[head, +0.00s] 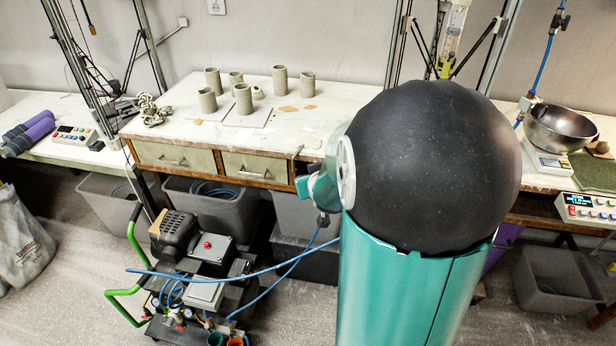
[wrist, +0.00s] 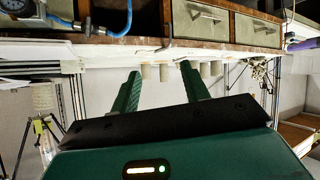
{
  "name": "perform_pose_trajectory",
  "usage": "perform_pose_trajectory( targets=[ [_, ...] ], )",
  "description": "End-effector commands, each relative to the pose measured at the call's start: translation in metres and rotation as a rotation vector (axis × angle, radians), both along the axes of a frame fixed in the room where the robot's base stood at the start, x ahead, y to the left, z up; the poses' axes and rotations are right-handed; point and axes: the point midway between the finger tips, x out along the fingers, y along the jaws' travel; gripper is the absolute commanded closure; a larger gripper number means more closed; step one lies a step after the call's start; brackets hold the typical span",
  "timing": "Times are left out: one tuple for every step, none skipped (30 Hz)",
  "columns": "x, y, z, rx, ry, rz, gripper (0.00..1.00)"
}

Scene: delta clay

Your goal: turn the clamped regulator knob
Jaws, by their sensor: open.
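In the wrist view, which looks upside down, my gripper (wrist: 160,70) has its two green fingers spread wide with nothing between them. A pressure gauge (wrist: 15,7) with a silver fitting is at the top left corner, partly cut off. A blue hose (wrist: 125,22) runs from beside it along the bench edge. A small dark part (wrist: 88,28) sits by the hose; I cannot tell whether it is the regulator knob. The gauge is left of my fingers and apart from them.
A steel bowl (head: 560,126) sits on a scale at right.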

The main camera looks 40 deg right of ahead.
Motion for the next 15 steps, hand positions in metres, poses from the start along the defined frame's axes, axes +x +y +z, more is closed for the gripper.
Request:
perform_pose_trajectory(
  targets=[
    [0.000, 0.006, 0.005, 0.003, 0.006, 0.006, 0.54],
    [0.000, 0.009, 0.007, 0.005, 0.012, 0.008, 0.54],
    [-0.001, 0.012, 0.009, 0.008, 0.017, 0.011, 0.54],
    [-0.001, 0.014, 0.009, 0.010, 0.023, 0.012, 0.54],
    [-0.001, 0.016, 0.010, 0.012, 0.025, 0.013, 0.54],
    [-0.002, 0.017, 0.011, 0.013, 0.027, 0.013, 0.54],
    [-0.002, 0.018, 0.012, 0.015, 0.030, 0.014, 0.54],
    [-0.002, 0.019, 0.012, 0.015, 0.032, 0.014, 0.54],
    [-0.002, 0.019, 0.012, 0.016, 0.033, 0.014, 0.54],
    [-0.002, 0.019, 0.012, 0.016, 0.034, 0.014, 0.54],
    [-0.002, 0.019, 0.012, 0.016, 0.034, 0.014, 0.54],
    [-0.002, 0.019, 0.012, 0.017, 0.034, 0.014, 0.54],
    [-0.002, 0.019, 0.012, 0.017, 0.034, 0.014, 0.54],
    [-0.002, 0.019, 0.012, 0.017, 0.034, 0.014, 0.54],
    [-0.002, 0.019, 0.012, 0.016, 0.033, 0.014, 0.54]
  ],
)
